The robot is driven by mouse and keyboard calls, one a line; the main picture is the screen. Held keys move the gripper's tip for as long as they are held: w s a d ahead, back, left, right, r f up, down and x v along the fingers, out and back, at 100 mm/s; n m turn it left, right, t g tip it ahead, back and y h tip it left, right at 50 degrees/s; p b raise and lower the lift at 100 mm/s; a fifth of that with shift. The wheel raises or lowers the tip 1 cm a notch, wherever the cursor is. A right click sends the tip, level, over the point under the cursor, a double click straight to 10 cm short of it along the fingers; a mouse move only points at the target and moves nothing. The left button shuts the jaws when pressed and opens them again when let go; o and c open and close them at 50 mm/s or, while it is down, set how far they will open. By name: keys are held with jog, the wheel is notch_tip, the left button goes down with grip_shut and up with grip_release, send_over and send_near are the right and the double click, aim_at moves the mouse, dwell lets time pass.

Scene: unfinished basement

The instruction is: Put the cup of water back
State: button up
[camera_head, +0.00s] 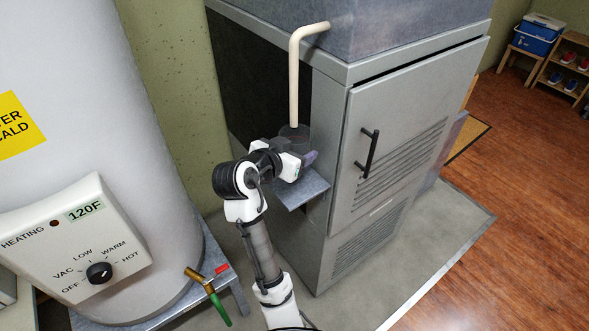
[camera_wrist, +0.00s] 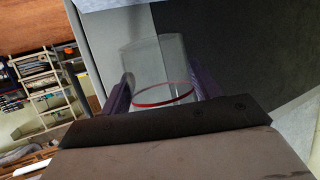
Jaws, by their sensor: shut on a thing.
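The cup (camera_head: 294,133) is a clear cylinder directly below the mouth of the beige pipe (camera_head: 294,80), at the side of the grey cabinet. In the wrist view the cup (camera_wrist: 155,62) is see-through with a red ring around its near end. My gripper (camera_head: 303,157) is shut on the cup; in the wrist view its purple fingers (camera_wrist: 162,88) lie on either side of it. A small grey ledge (camera_head: 303,190) juts from the cabinet below my gripper. My gripper hides the cup's lower part, so I cannot tell whether it touches the ledge. Water cannot be made out.
The grey cabinet (camera_head: 385,150) with a black handle stands close on the right. A white heater tank (camera_head: 110,120) with a dial box stands on the left, a brass valve (camera_head: 207,285) low beside it. Open wood floor (camera_head: 520,180) lies to the right.

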jog(key=shift+f, duration=3.1)
jog(key=shift+f, duration=0.1)
jog(key=o, duration=1.2)
jog(key=b+v, duration=0.1)
jog(key=v, duration=1.1)
